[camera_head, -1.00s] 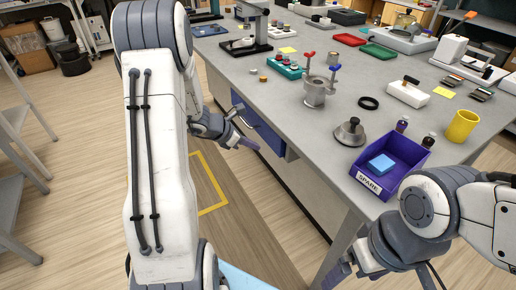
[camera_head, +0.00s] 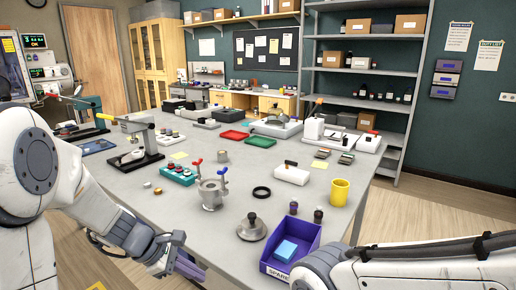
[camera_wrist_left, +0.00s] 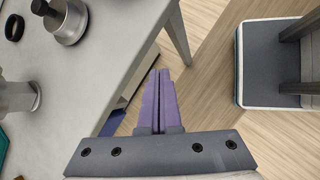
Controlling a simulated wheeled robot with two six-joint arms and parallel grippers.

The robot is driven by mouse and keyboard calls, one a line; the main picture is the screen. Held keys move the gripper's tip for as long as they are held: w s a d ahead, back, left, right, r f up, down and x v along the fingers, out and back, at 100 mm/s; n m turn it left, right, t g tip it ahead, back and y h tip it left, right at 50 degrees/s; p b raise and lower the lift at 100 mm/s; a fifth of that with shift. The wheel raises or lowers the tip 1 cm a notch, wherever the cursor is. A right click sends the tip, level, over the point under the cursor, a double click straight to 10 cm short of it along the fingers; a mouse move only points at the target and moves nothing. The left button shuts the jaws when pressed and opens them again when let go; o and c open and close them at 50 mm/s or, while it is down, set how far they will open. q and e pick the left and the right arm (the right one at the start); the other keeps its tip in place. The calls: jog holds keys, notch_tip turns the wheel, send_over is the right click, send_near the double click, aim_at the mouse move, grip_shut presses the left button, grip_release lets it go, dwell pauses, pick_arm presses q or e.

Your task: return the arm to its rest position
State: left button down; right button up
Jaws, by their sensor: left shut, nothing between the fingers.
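My left arm comes in from the left in the head view. Its gripper (camera_head: 190,267) is beside the near edge of the grey table (camera_head: 130,190), with its purple fingers together and nothing between them. In the left wrist view the gripper (camera_wrist_left: 158,90) points past the table edge over the floor, fingers closed side by side. My right arm lies across the bottom right of the head view; its gripper is out of frame.
Near the table's front stand a metal fixture (camera_head: 211,192) with red and blue knobs, a purple SPARE bin (camera_head: 305,240), a round metal weight (camera_head: 251,229) and a yellow cup (camera_head: 339,192). A blue drawer part (camera_wrist_left: 113,122) shows below the table edge.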

pick_arm(q)
jog(key=s+d+r+m+g+y+p, duration=0.1)
jog(key=s+d+r+m+y, duration=0.1)
jog(key=s+m, duration=0.5)
jog(key=s+d+r+m+g+y+p, duration=0.1)
jog(key=s+d+r+m, duration=0.2)
jog(key=m, duration=0.7)
jog(key=s+d+r+m+g+y+p, duration=0.1)
jog(key=s+d+r+m+y+p, duration=0.1)
jog(key=s+d+m, duration=0.3)
jog(key=shift+s+d+r+m+y, duration=0.4)
jog(key=shift+s+m, duration=1.3)
jog(key=shift+s, duration=1.7)
